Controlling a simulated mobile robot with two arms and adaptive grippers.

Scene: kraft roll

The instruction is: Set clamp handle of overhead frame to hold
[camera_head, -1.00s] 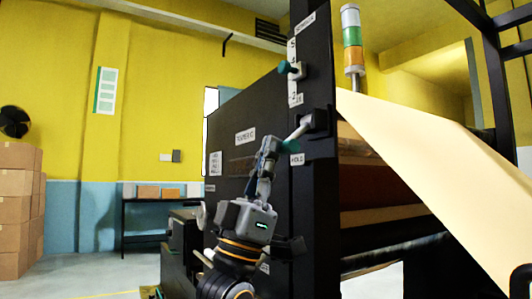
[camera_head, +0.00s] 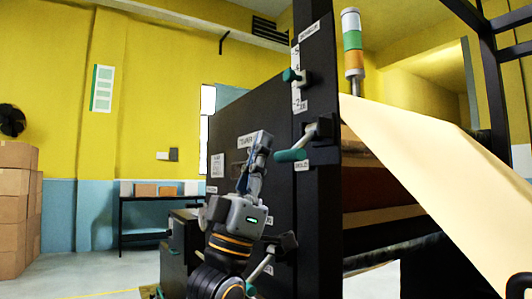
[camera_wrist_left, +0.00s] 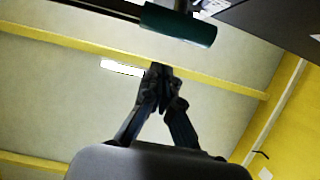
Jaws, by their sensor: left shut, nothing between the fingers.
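The clamp handle is a metal lever with a teal grip (camera_head: 290,155) on the black frame post. It slopes down and left from its pivot, and its grip lies just above and beside a white label that seems to read HOLD (camera_head: 301,165). My left gripper (camera_head: 261,142) points up, shut and empty, to the left of the grip and apart from it in the picture. In the left wrist view the teal grip (camera_wrist_left: 180,25) lies across the top, beyond the closed fingertips (camera_wrist_left: 160,72). My right gripper is not in view.
A smaller teal knob (camera_head: 290,75) sits higher on the post beside labels. Another lever (camera_head: 262,266) is low by my left arm. A black panel (camera_head: 275,120) stands behind my gripper. A cream paper web (camera_head: 440,170) slopes at right. Boxes (camera_head: 15,210) stand far left.

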